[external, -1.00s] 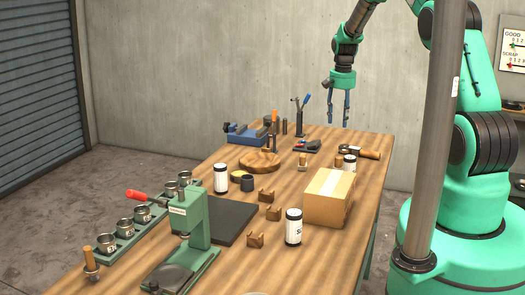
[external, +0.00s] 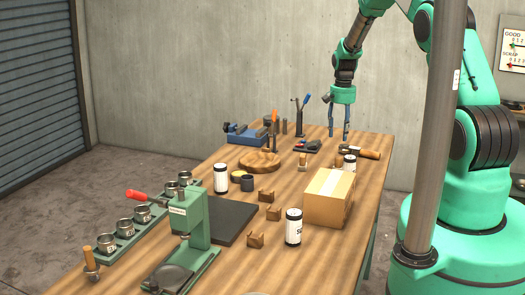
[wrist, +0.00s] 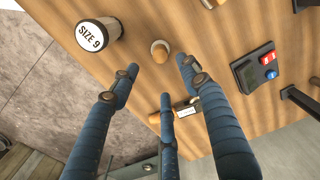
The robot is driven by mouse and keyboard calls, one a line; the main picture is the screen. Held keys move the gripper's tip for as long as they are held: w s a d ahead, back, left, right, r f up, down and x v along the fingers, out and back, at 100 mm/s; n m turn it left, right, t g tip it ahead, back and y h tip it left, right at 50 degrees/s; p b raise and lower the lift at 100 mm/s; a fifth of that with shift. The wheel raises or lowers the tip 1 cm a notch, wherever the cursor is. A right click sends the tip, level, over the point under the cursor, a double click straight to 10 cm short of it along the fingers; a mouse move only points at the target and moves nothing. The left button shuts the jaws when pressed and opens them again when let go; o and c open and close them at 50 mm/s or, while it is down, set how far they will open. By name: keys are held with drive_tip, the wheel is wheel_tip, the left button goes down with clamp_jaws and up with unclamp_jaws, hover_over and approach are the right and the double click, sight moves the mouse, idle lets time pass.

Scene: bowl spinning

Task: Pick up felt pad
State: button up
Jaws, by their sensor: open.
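My gripper (external: 339,132) is open and empty above the far right part of the wooden table. In the wrist view its blue fingers (wrist: 158,75) are spread, pointing down at the tabletop. A small wooden knob on a pale round base (wrist: 160,50) shows just past the fingertips, apart from them. A wooden-handled piece with a light metal part (wrist: 187,107) lies partly behind the lower finger. I cannot tell for certain which thing is the felt pad; either small piece could be it.
A white "SIZE 9" jar (wrist: 97,38) stands near the left finger. A dark device with red and blue buttons (wrist: 254,70) is at the right. A cardboard box (external: 328,200), a green press (external: 190,225) and a blue vise (external: 245,134) also occupy the table (external: 325,250).

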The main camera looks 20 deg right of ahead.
sight(339, 157)
wheel_tip(339, 157, down, 6)
drive_tip(key=shift+f+p, duration=0.25)
drive_tip(key=shift+p, duration=0.05)
drive_tip(key=shift+f, duration=0.1)
idle(0.3)
drive_tip(key=shift+f+p, duration=0.6)
drive_tip(key=shift+f, duration=1.9)
clamp_jaws()
